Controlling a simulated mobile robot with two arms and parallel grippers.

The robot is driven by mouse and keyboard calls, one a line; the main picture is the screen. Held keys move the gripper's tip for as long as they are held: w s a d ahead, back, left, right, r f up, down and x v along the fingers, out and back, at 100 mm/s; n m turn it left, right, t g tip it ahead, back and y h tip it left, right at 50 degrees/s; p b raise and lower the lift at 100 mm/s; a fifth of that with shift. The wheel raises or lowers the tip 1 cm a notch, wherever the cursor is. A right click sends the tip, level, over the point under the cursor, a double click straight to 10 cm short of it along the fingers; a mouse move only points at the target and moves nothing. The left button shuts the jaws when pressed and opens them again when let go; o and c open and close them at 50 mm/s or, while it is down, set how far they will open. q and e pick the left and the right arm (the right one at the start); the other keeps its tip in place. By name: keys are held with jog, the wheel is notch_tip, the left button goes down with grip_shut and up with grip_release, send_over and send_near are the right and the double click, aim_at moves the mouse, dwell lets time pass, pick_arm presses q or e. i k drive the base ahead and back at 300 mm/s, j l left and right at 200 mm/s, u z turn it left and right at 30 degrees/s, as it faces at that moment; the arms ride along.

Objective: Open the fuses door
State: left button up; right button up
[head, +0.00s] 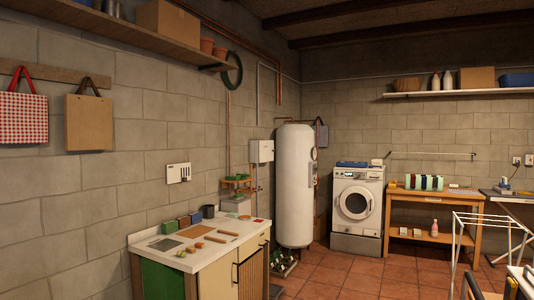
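A white box (261,151) is fixed to the back part of the left wall, just left of the white water tank. Its front looks closed; any label or handle is too small to read. A small white panel (178,173) with dark marks and a small part sticking out is on the left wall above the cabinet. I cannot tell from this view which of the two has the fuses door. Neither of my grippers can be made out in the head view.
A white-topped cabinet (145,245) with several small items stands below the panel. The water tank (295,190) stands beside the box, with a washing machine (357,205) to its right. A white drying rack (481,218) is at right. Tiled floor (345,275) is open in the middle.

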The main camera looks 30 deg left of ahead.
aim_at(266, 151)
jog(key=i+j+u, duration=0.25)
jog(key=i, duration=0.15)
jog(key=i+u, duration=0.2)
jog(key=i, duration=0.15)
jog(key=i+u, duration=0.15)
jog(key=i, duration=4.85)
